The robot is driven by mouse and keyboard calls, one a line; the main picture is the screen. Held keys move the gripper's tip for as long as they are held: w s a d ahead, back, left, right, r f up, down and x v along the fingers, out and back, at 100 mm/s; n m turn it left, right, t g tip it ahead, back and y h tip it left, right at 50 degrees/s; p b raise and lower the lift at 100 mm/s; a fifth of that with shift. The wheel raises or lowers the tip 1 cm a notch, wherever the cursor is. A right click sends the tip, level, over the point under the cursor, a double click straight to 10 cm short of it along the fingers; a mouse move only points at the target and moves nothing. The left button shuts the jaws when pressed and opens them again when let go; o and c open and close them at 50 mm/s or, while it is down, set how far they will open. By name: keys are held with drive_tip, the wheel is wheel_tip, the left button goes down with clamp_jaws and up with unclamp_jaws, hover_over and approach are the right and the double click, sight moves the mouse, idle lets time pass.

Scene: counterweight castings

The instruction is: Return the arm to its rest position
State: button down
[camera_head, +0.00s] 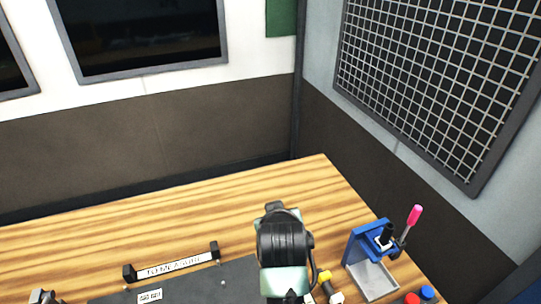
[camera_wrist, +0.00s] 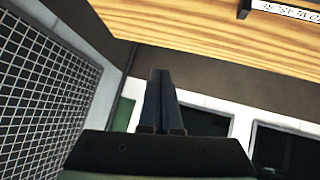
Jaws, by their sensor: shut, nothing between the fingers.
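My gripper (camera_wrist: 161,100) shows in the wrist view with its two dark fingers together and nothing between them. It points out toward the walls and windows, clear of the table. In the head view my arm rises at the lower middle, over the wooden table (camera_head: 130,215), and its dark rounded end hides the fingers. The table also shows upside down at the top of the wrist view (camera_wrist: 200,22).
A dark mat (camera_head: 215,285) with a "TO MEASURE" sign (camera_head: 172,266) lies left of my arm. A blue fixture with a grey tray (camera_head: 373,282) and a pink-handled lever (camera_head: 414,215) stands right. Small yellow, red and blue parts lie nearby. A mesh panel (camera_head: 440,75) hangs on the right wall.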

wheel_tip(320, 180, up, 26)
drive_tip(key=s+a+m+t+b, duration=0.15)
drive_tip(key=t+b, duration=0.35)
drive_tip(key=t, duration=0.5)
drive_tip(key=s+r+m+t+b, duration=0.1)
drive_tip(key=s+r+t+b, duration=0.2)
drive_tip(key=s+r+t, duration=0.4)
drive_tip(key=s+r, duration=0.8)
drive_tip(key=s, duration=0.2)
drive_tip(key=shift+r+t, duration=0.15)
drive_tip(key=shift+t, duration=0.15)
drive_tip(key=shift+a+m, duration=0.1)
drive_tip(key=shift+m, duration=0.15)
